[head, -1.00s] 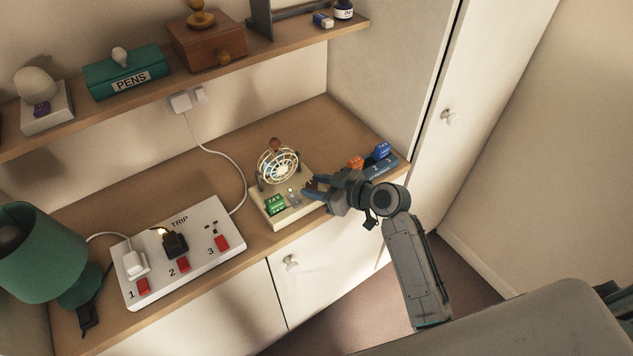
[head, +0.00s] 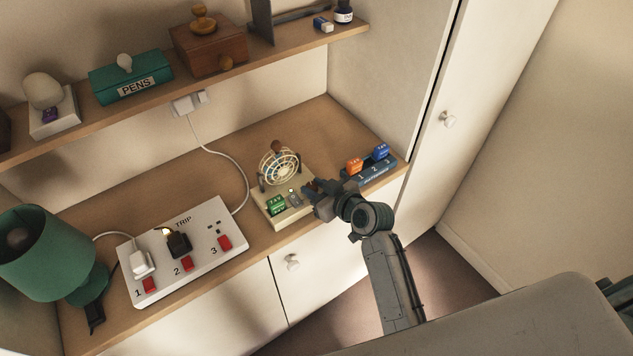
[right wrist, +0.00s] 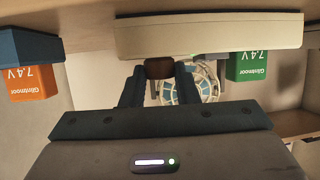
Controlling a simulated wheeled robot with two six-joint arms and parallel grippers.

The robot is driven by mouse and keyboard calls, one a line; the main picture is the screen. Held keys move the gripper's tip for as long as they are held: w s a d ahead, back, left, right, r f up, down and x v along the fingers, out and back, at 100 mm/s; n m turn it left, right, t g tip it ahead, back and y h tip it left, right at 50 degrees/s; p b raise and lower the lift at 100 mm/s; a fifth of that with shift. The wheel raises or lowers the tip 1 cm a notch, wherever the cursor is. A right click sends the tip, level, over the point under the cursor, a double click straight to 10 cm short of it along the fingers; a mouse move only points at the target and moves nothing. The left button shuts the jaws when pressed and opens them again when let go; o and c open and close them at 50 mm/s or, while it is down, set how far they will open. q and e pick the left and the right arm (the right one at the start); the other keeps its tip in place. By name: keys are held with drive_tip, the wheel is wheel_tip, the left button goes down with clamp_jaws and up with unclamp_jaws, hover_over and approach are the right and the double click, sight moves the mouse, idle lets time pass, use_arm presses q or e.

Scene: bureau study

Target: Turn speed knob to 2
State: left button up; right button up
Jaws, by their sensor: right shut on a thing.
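The cream desk fan has a wire cage (head: 279,167) and a flat base (head: 284,219) on the desktop. A green 7.4 V block (head: 276,204) sits on the base, and a small grey part (head: 295,200) is beside it. My right gripper (head: 308,188) is at the right side of the base. In the right wrist view, its fingers are shut on a brown knob (right wrist: 160,68) close to the cream base (right wrist: 210,33). The knob's setting and any speed marks cannot be read. My left gripper is not in view.
A blue holder (head: 371,177) with orange (head: 354,166) and blue (head: 381,152) blocks stands right of the fan. A white power strip (head: 205,254) with red switches and a green lamp (head: 40,250) are to the left. A shelf (head: 240,75) overhangs the back.

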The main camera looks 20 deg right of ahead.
drive_tip(key=shift+m+t+h+p, duration=0.3)
drive_tip(key=shift+m+h+p, duration=0.05)
drive_tip(key=shift+m+h, duration=0.4)
drive_tip(key=o, duration=0.7)
drive_tip(key=b+v, duration=0.3)
drive_tip(key=v, duration=0.7)
drive_tip(key=shift+s+r, duration=0.15)
drive_tip(key=shift+s, duration=0.2)
